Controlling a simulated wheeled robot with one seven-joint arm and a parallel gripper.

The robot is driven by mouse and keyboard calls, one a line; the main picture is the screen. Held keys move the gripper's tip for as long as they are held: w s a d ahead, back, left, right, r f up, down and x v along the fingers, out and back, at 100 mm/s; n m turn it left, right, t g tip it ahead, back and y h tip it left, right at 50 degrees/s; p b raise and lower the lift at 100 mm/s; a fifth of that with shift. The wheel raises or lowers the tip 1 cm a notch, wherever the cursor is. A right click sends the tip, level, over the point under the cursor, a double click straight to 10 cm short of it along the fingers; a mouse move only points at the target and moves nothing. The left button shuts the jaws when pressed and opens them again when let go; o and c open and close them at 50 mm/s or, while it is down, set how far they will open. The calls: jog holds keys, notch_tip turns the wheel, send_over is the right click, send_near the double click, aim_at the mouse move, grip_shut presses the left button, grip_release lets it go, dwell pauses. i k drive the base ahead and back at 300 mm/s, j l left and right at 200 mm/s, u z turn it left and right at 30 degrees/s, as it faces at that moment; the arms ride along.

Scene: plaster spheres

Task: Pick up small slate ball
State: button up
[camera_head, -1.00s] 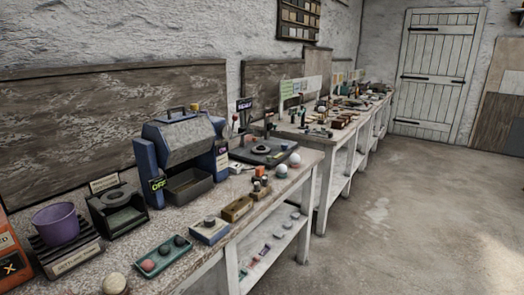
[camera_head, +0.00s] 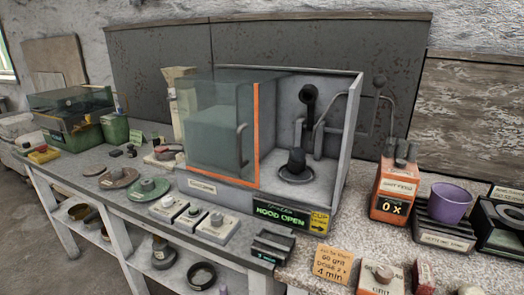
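I cannot pick out a small slate ball for sure in the head view. A dark rounded piece (camera_head: 297,158) sits on a dark round base inside the hood (camera_head: 344,130), but I cannot tell whether it is a ball. Small grey rounded tops show on a row of pale blocks (camera_head: 217,228) at the bench's front edge; these may be knobs. My gripper is not in view.
The bench (camera_head: 120,205) runs across the view, with a shelf below holding dark rings (camera_head: 201,275). A sign (camera_head: 281,216) reads "HOOD OPEN". An orange box (camera_head: 391,190) and a purple cup (camera_head: 449,202) stand right. Floor shows at far left.

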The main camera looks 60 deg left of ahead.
aim_at(297, 155)
jog(key=u, duration=1.45)
